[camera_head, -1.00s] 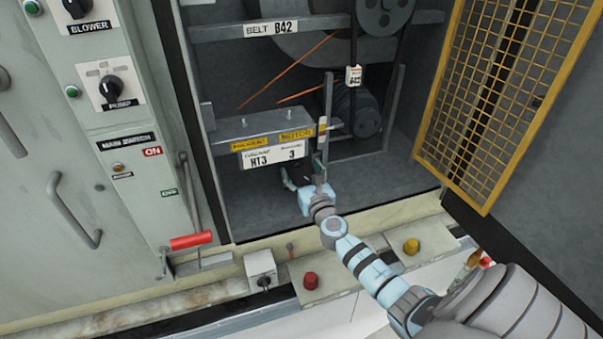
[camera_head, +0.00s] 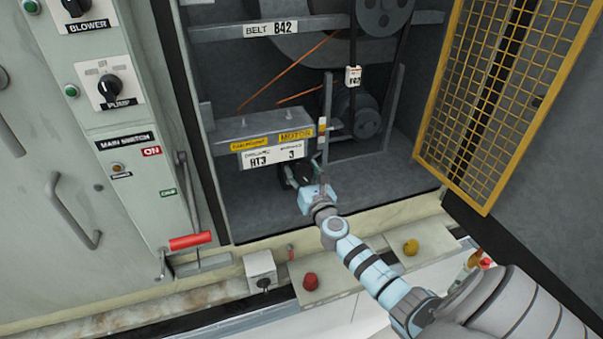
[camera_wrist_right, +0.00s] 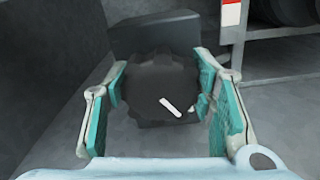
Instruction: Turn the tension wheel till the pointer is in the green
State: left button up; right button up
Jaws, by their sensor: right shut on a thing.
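The tension wheel is a dark, notched knob (camera_wrist_right: 155,88) with a white mark on its face, in the right wrist view. My right gripper (camera_wrist_right: 165,100) has its teal-padded fingers on both sides of the wheel and is shut on it. In the head view the gripper (camera_head: 305,178) is at the front of the motor's grey housing, below the HT3 label (camera_head: 272,157), and largely covers the wheel. A small marked scale (camera_head: 322,126) is on the upright beside the housing. Its pointer and green zone are too small to tell. My left gripper is not in view.
A yellow mesh door (camera_head: 500,90) stands open at the right. The switch panel with a red-handled lever (camera_head: 190,241) is at the left. The cabinet floor right of the gripper is clear.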

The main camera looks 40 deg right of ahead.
jog(key=m+b, duration=0.1)
jog(key=m, duration=0.4)
jog(key=shift+d+f+b, duration=0.1)
jog(key=shift+f+b, duration=0.05)
jog(key=shift+b, duration=0.15)
jog(key=m+b, duration=0.1)
jog(key=m, duration=0.3)
jog(key=shift+d+f+m+b, duration=0.1)
jog(key=shift+m+b, duration=0.25)
jog(key=shift+m, duration=0.05)
jog(key=m+b, duration=0.2)
jog(key=m, duration=0.2)
jog(key=shift+s+f+m, duration=0.1)
jog(key=shift+f+m, duration=0.05)
jog(key=shift+m, duration=0.15)
jog(key=m+b, duration=0.1)
jog(key=m, duration=0.3)
jog(key=shift+b, duration=0.3)
jog(key=shift+m, duration=0.3)
jog(key=o, duration=1.2)
jog(key=shift+c, duration=0.2)
